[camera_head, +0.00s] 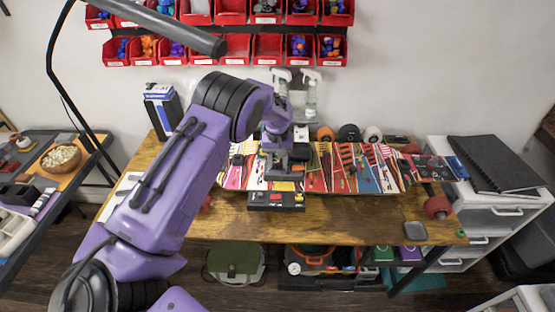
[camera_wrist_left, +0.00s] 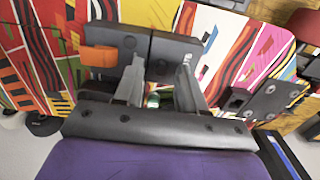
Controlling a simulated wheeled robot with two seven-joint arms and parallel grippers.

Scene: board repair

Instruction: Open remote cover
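My left gripper (camera_head: 284,158) hangs over the middle of a colourful striped skateboard deck (camera_head: 372,171) on the wooden table. A small black box (camera_head: 277,200) with red and yellow parts lies at the deck's front edge, just below the gripper in the picture. I cannot tell whether this box is the remote. In the left wrist view the two grey fingers (camera_wrist_left: 160,85) stand in front of dark blocks (camera_wrist_left: 172,52) with an orange piece (camera_wrist_left: 100,57). Whether the fingers touch or hold anything there is unclear. No cover is clearly seen open. My right gripper is not in view.
The wooden table (camera_head: 330,228) has free room along its front, with a small grey item (camera_head: 415,230) at the right. Spray bottles (camera_head: 311,95) and wheels (camera_head: 348,134) stand behind the deck. A box (camera_head: 162,108) stands at the back left. Red bins hang on the wall.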

